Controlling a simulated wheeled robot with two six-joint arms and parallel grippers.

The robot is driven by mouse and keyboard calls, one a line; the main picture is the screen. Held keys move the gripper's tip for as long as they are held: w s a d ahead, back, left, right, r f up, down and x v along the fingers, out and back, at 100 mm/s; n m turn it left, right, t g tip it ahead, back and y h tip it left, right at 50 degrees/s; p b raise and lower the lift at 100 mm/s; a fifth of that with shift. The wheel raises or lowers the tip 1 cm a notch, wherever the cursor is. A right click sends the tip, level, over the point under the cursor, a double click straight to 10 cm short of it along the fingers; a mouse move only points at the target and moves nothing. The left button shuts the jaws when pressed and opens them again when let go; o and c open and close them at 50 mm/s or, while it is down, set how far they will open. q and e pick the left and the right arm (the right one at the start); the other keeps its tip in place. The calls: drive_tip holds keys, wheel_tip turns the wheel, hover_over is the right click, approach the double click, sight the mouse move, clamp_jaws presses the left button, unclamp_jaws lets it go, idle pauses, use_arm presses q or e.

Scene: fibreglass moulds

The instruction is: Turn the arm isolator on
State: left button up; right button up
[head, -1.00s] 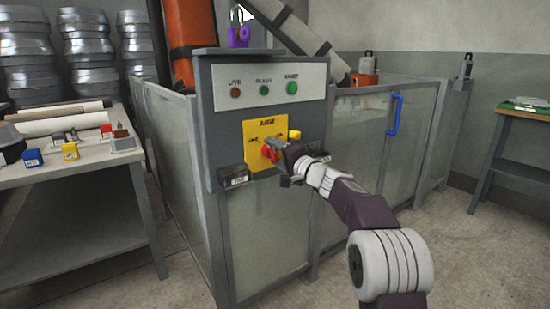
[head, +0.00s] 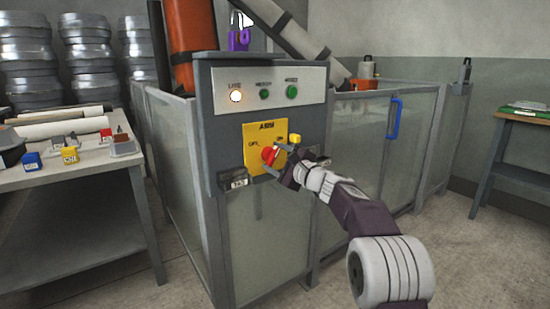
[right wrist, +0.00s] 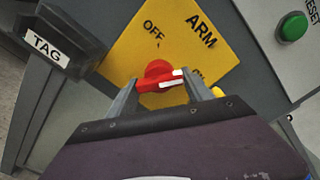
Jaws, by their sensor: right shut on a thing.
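The arm isolator is a yellow plate (head: 258,138) marked ARM, OFF and ON on a grey panel. Its red rotary knob (head: 268,155) also shows in the right wrist view (right wrist: 157,70). My right gripper (head: 276,166) is shut on this knob, one finger on each side of the handle in the right wrist view (right wrist: 160,88). The handle's white-marked end points right, toward the partly hidden ON label. On the panel the LIVE lamp (head: 236,96) glows bright. My left gripper is not in view.
A black TAG holder (head: 233,178) juts out at the panel's lower left, and a yellow block (head: 295,138) sits right of the plate. The RESET button (head: 292,92) is above. A blue door handle (head: 394,118) is farther right. A cluttered bench (head: 70,180) stands left.

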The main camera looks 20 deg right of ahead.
drive_tip(key=shift+f+m, duration=0.1)
drive_tip(key=shift+m, duration=0.9)
drive_tip(key=o, duration=1.4)
drive_tip(key=shift+s, duration=0.1)
drive_tip(key=v, duration=0.9)
drive_tip(key=shift+a, duration=0.1)
